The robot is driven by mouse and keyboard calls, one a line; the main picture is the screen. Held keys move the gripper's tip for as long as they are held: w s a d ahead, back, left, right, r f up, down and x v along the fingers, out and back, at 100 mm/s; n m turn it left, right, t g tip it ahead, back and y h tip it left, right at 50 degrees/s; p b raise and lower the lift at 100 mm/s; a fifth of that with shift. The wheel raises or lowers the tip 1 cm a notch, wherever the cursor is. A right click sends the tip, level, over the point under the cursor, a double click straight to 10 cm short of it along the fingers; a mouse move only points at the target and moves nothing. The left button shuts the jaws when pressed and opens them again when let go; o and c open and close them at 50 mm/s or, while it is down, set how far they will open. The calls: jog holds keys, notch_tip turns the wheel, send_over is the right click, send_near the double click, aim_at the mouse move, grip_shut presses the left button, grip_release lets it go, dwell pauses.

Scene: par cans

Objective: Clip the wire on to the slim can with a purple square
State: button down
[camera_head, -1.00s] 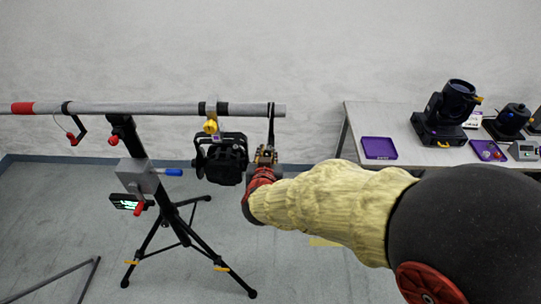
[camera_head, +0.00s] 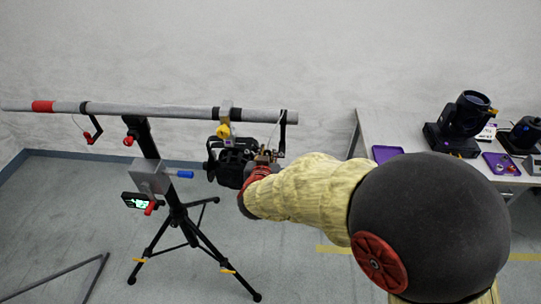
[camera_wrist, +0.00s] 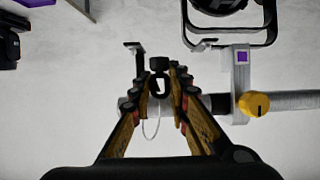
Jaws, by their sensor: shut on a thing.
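The slim black can (camera_head: 232,163) hangs from the bar by a silver clamp (camera_head: 228,114) with a yellow knob. In the wrist view the clamp (camera_wrist: 241,75) bears a purple square (camera_wrist: 242,57), and the can's yoke (camera_wrist: 235,42) is at the upper right. My gripper (camera_head: 264,158) is beside the can's right side; from this view I cannot tell whether they touch. In the wrist view my gripper (camera_wrist: 159,80) is shut on a black clip (camera_wrist: 158,66). A thin wire loop (camera_wrist: 151,129) shows behind the fingers. A black bracket (camera_head: 284,130) hangs near the bar's right end.
The grey bar (camera_head: 165,111) rests on a black tripod stand (camera_head: 178,222). Another wire with a red-ended hook (camera_head: 92,132) hangs at its left. A table (camera_head: 385,126) at right carries a purple tray (camera_head: 388,153) and black lights (camera_head: 463,122).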

aim_at(247, 150)
jog(key=shift+w+a+f+p, duration=0.1)
jog(key=shift+w+a+p, duration=0.55)
jog(key=shift+w+a, duration=0.55)
jog(key=shift+w+a+p, duration=0.6)
jog(key=shift+w+a, duration=0.35)
jog(key=shift+a, duration=0.45)
jog(key=shift+w+a+f+p, duration=0.1)
jog(key=shift+w+a+p, duration=0.55)
jog(key=shift+w+a, duration=0.55)
jog(key=shift+a, duration=0.1)
jog(key=shift+s+b, duration=0.1)
jog(key=shift+b, duration=0.35)
jog(key=shift+f+b, duration=0.3)
jog(key=shift+f, duration=0.95)
dwell(1.0)
jog(key=c, duration=1.6)
grip_release()
